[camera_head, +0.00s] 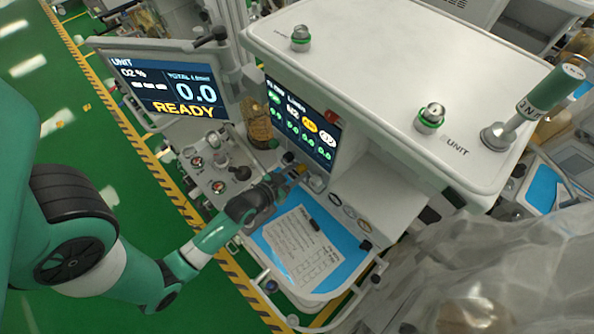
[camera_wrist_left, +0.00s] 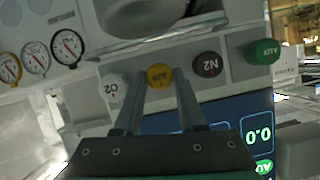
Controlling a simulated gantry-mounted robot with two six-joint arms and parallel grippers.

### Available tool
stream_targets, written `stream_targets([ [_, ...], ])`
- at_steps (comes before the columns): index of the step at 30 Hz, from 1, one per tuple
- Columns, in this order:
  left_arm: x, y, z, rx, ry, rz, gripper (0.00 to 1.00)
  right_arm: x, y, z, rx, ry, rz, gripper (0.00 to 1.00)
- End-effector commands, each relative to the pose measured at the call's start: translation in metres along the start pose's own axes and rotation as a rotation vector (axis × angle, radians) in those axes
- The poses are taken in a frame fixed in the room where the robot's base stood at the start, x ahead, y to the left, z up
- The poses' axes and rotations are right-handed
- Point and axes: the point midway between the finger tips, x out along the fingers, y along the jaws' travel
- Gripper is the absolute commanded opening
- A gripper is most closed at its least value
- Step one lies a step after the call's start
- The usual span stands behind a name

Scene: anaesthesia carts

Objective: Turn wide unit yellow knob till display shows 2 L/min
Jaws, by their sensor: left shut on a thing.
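The yellow knob (camera_wrist_left: 160,76) shows in the left wrist view in a row of knobs on the unit's front panel. My left gripper (camera_wrist_left: 160,82) has one finger on each side of it and is shut on it. In the head view my left gripper (camera_head: 291,174) reaches the panel below the unit's screen and hides most of the knob. The display (camera_head: 170,85) at the upper left reads TOTAL L/min 0.0 and READY. The wide unit's own screen (camera_head: 299,122) shows several small green readings. My right gripper is not in view.
A white O2 knob (camera_wrist_left: 113,88) and a black N2 knob (camera_wrist_left: 208,65) flank the yellow knob closely. A green AUX knob (camera_wrist_left: 262,52) is farther right. A blue tray (camera_head: 270,247) with a paper sheet lies below my gripper. Gauges (camera_wrist_left: 37,57) are at the left.

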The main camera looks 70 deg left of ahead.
Motion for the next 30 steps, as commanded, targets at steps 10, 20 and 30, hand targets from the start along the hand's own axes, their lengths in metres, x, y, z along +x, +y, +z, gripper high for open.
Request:
stream_targets([
  [10,0.001,-0.002,0.001,-0.112,0.002,0.042,0.0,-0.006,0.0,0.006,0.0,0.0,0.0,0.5],
  [20,0.002,-0.004,0.004,-0.367,0.004,0.148,0.0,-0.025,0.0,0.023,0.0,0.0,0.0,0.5],
  [30,0.002,-0.007,0.005,-0.666,0.004,0.273,0.0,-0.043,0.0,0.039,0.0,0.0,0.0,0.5],
])
